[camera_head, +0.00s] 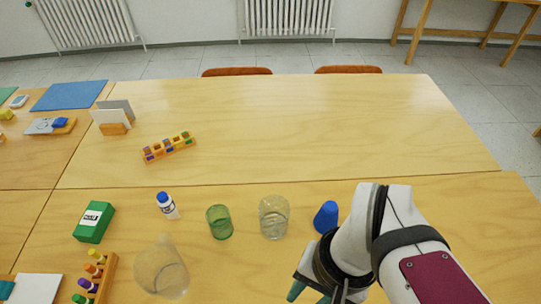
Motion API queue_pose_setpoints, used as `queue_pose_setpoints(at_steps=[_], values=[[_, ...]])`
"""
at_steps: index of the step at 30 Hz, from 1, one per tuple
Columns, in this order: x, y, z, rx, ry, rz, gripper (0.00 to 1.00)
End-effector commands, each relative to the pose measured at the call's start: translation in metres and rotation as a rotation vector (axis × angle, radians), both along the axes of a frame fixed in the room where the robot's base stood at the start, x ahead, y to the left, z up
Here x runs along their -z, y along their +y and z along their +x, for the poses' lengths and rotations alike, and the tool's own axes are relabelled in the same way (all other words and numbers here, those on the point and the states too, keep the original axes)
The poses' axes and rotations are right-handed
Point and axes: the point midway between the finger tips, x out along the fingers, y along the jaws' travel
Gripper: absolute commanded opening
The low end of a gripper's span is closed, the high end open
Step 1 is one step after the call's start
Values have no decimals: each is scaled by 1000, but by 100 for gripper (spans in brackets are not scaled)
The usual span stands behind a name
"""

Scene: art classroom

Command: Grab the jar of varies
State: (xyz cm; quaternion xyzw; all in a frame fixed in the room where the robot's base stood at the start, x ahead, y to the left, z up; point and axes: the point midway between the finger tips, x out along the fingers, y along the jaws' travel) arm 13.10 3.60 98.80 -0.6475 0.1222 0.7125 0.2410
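No jar in view carries a label that I can read as "varies". A clear glass jar (274,217) stands upright on the near table, right of a green glass (218,222). A larger clear glass vessel (162,268) stands nearer, to the left; its contents cannot be made out. My gripper (309,294) is at the bottom edge, right of and nearer than the clear jar, apart from it. Its fingers look spread with nothing between them, though the view cuts off part of them.
A blue cone-shaped object (326,217) stands close to my arm. A white glue bottle (167,206), a green box (94,222) and a wooden rack of bottles (101,277) are on the left. A coloured block holder (168,147) lies farther back. The far table's right is clear.

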Motion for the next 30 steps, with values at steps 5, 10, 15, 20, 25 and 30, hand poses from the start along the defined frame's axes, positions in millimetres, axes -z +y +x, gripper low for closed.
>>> queue_pose_setpoints(at_steps=[5,10,15,20,25,30], values=[[15,-4,46,434,292,311,38],[45,-53,113,933,455,745,38],[72,-100,140,1200,478,995,38],[85,-85,151,1232,482,1029,38],[104,-42,169,1229,484,1025,38],[115,-18,179,1230,480,1024,38]])
